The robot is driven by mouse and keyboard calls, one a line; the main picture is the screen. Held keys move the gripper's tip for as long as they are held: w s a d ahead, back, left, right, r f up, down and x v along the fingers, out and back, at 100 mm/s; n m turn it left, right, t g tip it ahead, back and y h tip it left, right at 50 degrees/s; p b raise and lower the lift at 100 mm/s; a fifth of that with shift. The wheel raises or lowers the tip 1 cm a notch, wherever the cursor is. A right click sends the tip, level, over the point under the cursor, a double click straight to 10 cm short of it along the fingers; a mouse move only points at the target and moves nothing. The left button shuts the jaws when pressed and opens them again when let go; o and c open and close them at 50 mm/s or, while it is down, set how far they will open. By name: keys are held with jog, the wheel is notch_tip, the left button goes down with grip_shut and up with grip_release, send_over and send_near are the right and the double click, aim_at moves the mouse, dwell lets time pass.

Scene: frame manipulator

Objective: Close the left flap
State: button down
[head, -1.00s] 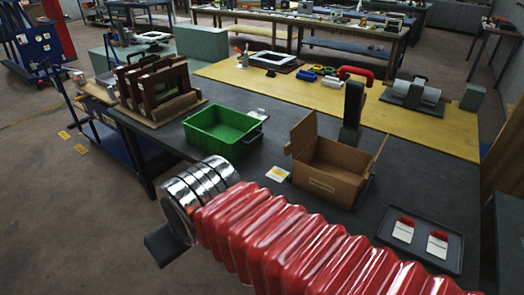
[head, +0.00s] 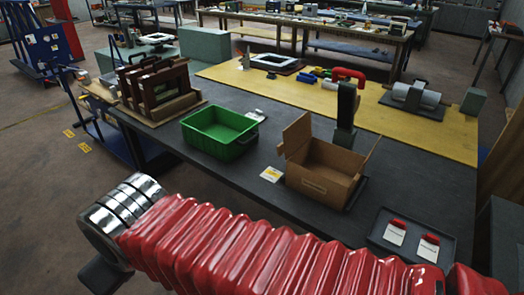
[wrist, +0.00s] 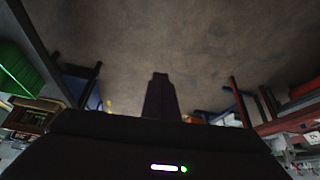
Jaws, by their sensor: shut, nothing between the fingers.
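An open cardboard box (head: 312,184) stands on the dark table in the head view. Its left flap (head: 297,133) stands up, leaning slightly outward. Its right flap (head: 373,148) also sticks up and leans out to the right. My arm, in a red ribbed sleeve, crosses the foreground, and my gripper hangs low at the left in the head view, well apart from the box. In the wrist view my gripper (wrist: 160,82) shows dark, its fingers shut and empty, against the brown floor. The box is not recognisable in the wrist view.
A green bin (head: 219,132) stands left of the box. A small white-and-yellow card (head: 271,174) lies between them. A grey tray (head: 408,239) with two red-and-white items lies at right. A dark upright post (head: 345,112) with a red top stands behind the box. Wooden frames (head: 155,85) stand far left.

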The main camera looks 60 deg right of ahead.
dwell(0.3)
jog(key=w+d+f+m+g+h, duration=0.1)
jog(key=w+d+f+g+h, duration=0.1)
jog(key=d, duration=1.3)
jog(key=w+d+f+g+h, duration=0.3)
jog(key=d+h, duration=0.6)
jog(key=d, duration=0.7)
jog(key=w+d+f+m+g+h, duration=0.1)
jog(key=d+f+g+h, duration=0.5)
jog(key=d, duration=1)
jog(key=shift+w+d+m+g, duration=0.15)
jog(key=shift+w+m+g, duration=0.15)
jog(key=shift+w+g, duration=0.45)
jog(key=s+d+r, duration=0.1)
jog(key=s+d, duration=0.6)
jog(key=d, duration=0.1)
jog(key=shift+s+d, duration=0.3)
jog(key=shift+s, duration=0.1)
